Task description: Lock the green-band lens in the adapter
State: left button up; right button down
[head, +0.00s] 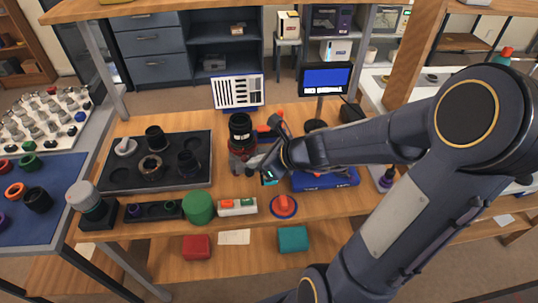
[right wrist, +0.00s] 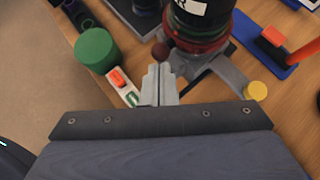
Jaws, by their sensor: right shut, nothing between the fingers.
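A tall black lens (head: 240,128) with a white label stands upright on the adapter (head: 240,163), which has a reddish ring and grey arms. A dark red ball knob (right wrist: 161,50) and a yellow knob (right wrist: 255,91) sit at the adapter's sides. My right gripper (head: 257,163) is beside the adapter. In the right wrist view its fingers (right wrist: 160,80) are shut and empty, close to the dark red knob; contact is unclear.
A dark tray (head: 125,178) with lens parts lies left. A blue base (head: 325,181) lies right; a screen (head: 326,80) stands behind.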

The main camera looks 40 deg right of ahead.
pick_arm(q)
jog(key=shift+a+f, duration=0.2)
jog(key=shift+f, duration=0.15)
pick_arm(e)
jog(key=shift+w+a, duration=0.25)
jog(key=shift+a, duration=0.8)
jog(key=shift+d, duration=0.1)
pick_arm(q)
jog(key=shift+r, duration=0.2)
pick_arm(e)
jog(key=shift+w+d, duration=0.3)
jog(key=shift+d, duration=0.35)
jog(key=shift+f, duration=0.1)
